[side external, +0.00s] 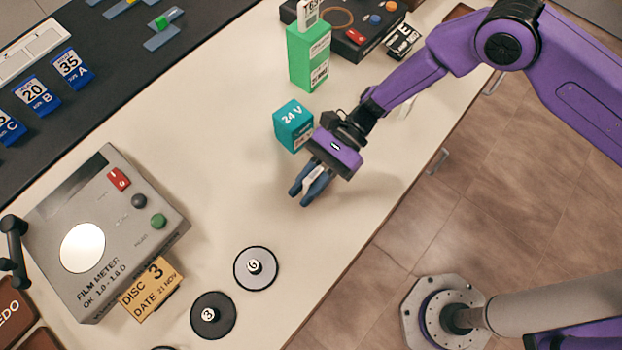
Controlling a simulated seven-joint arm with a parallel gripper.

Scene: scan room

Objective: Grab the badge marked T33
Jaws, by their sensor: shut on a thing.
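My gripper (308,193) is over the pale bench, in front of the teal 24 V box. Its blue fingers are shut on a small white piece (312,178), which looks like a badge. The piece is mostly hidden between the fingers, and I cannot read any marking on it. No T33 marking is legible anywhere in this view.
The teal box (293,125) stands close behind my gripper. A grey film meter (103,230) with a yellow disc card (152,289) is at left. The bench between meter and gripper is clear.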

